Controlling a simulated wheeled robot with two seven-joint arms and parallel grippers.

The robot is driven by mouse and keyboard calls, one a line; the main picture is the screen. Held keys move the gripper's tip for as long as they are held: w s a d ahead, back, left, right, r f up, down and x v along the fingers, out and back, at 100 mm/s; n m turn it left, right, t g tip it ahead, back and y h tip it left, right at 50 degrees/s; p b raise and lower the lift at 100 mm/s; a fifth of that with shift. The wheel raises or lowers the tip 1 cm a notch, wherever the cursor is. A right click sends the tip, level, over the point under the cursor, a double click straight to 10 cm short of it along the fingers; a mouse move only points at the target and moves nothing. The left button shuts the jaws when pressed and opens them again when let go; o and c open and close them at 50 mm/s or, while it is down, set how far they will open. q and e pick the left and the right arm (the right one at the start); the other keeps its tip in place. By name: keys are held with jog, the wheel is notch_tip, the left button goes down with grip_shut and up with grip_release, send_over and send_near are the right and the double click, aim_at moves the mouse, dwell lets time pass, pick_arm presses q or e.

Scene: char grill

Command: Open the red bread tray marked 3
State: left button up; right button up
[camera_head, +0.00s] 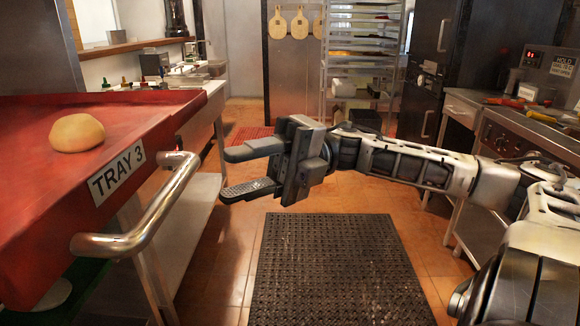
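The red bread tray (60,185) is at the left, with a white label reading "TRAY 3" (117,174) on its front. A bun (77,133) lies on it. A curved metal handle (150,215) sticks out from the tray's front. My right gripper (236,172) is to the right of the handle, apart from it, with its fingers pointing left. Its two fingers are spread and nothing is between them. My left gripper is not in view.
A black perforated mat (335,270) lies on the tiled floor below my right arm. A tall rack (360,60) stands at the back. A steel counter with controls (530,125) is at the right. The floor between is open.

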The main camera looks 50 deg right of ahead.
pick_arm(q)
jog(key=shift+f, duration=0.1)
pick_arm(e)
jog(key=d+f, duration=0.1)
jog(key=d, duration=0.6)
jog(key=shift+s+d, duration=0.15)
jog(key=shift+d, duration=0.05)
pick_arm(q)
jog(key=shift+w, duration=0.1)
pick_arm(e)
jog(key=w+a+f+m+t+h+p, duration=0.1)
jog(key=w+a+f+m+t+h, duration=0.15)
jog(key=f+m+t+h, duration=0.65)
jog(key=w+a+f+m+t+h+p, duration=0.1)
jog(key=w+f+m+t+h, duration=0.25)
jog(key=f+m+t, duration=1.05)
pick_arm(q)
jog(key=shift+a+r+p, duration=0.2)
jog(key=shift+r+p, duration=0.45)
pick_arm(e)
jog(key=s+a+f+m+g+h, duration=0.3)
jog(key=s+a+f+m+g, duration=0.6)
jog(key=a+f+m+g, duration=0.3)
jog(key=shift+s+a+f+g+h, duration=0.3)
jog(key=shift+a+g, duration=0.2)
jog(key=shift+a, duration=0.5)
